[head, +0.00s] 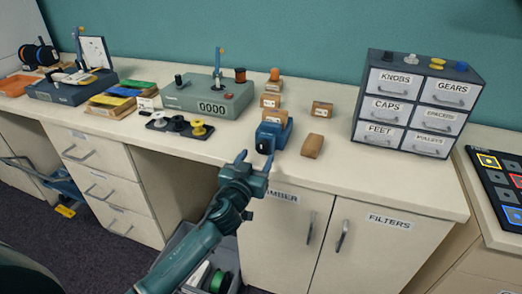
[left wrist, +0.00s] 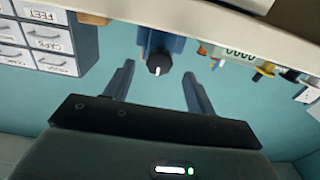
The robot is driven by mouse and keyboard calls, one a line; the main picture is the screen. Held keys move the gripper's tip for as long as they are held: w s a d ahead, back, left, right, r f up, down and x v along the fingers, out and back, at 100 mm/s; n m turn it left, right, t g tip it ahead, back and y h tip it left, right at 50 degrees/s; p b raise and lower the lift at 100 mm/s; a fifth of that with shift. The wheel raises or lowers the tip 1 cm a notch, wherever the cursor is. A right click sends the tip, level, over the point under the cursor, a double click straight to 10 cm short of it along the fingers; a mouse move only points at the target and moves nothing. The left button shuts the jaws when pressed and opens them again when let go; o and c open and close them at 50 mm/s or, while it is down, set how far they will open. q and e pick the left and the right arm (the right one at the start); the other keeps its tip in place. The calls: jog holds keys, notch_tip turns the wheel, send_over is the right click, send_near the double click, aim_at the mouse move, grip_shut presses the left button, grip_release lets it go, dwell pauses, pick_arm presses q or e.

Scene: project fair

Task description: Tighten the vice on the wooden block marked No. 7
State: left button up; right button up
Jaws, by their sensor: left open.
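The blue vice (head: 273,134) stands at the front edge of the bench in the head view. A wooden block (head: 275,116) shows at its top rear, seemingly between the jaws; I cannot read a number on it. In the left wrist view the vice (left wrist: 172,44) appears upside down, with its dark round knob (left wrist: 159,63) with a white mark facing me. My left gripper (head: 254,164) is open and empty, just in front of the vice. In the left wrist view its fingers (left wrist: 159,70) stand apart on either side of the knob, with a gap to it.
Loose wooden blocks stand behind the vice (head: 270,101), to its right (head: 322,109) and near the edge (head: 312,145). A counter device (head: 210,107) and spool tray (head: 180,126) stand left. A drawer unit (head: 415,103) stands right. A grey bin (head: 205,262) is below.

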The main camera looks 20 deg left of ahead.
aim_at(261, 150)
pick_arm(q)
jog(key=shift+w+d, duration=0.1)
jog(key=shift+w, duration=1.9)
jog(key=shift+c, duration=0.3)
jog(key=c, duration=0.9)
